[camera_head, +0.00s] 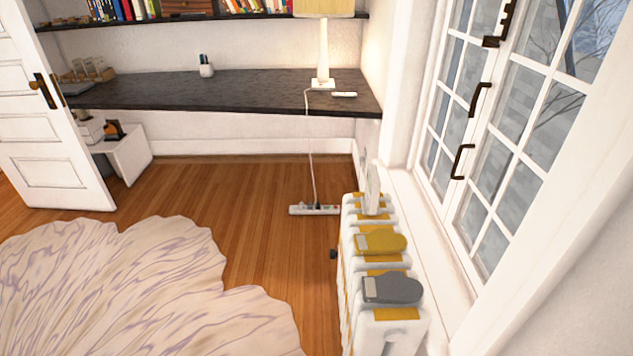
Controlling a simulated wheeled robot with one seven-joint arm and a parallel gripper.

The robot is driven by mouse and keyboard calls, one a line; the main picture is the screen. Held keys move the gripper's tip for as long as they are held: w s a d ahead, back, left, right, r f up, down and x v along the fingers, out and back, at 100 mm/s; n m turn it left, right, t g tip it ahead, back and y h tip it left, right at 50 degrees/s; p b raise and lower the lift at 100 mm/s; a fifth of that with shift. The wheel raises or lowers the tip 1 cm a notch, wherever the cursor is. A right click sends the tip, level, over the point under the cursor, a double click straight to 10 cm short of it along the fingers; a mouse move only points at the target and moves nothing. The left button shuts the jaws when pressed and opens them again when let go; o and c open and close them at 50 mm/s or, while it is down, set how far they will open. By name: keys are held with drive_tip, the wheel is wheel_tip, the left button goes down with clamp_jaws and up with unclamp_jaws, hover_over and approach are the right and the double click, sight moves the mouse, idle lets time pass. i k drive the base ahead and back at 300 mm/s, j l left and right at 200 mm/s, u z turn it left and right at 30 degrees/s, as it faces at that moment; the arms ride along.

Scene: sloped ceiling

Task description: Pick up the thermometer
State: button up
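A small slim white item (344,94) lies flat on the dark desk (250,95), just right of the lamp base. It may be the thermometer, but it is too small to be sure. Another white upright thing (373,187) stands at the far end of the radiator; I cannot tell what it is. My gripper is not in view.
A white radiator (350,285) under the window carries yellow (381,241) and grey (393,289) mitten-shaped things. A lamp (323,50) stands on the desk; its cord runs to a floor power strip (314,210). A pale rug (130,290) covers the left floor. Wooden floor between is clear.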

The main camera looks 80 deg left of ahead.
sight(369, 202)
drive_tip(key=u, duration=1.7)
drive_tip(key=i+j+z, duration=0.35)
drive_tip(key=i, duration=0.45)
drive_tip(key=i+j+z, duration=0.35)
drive_tip(key=i+j, duration=0.35)
drive_tip(key=j, duration=0.1)
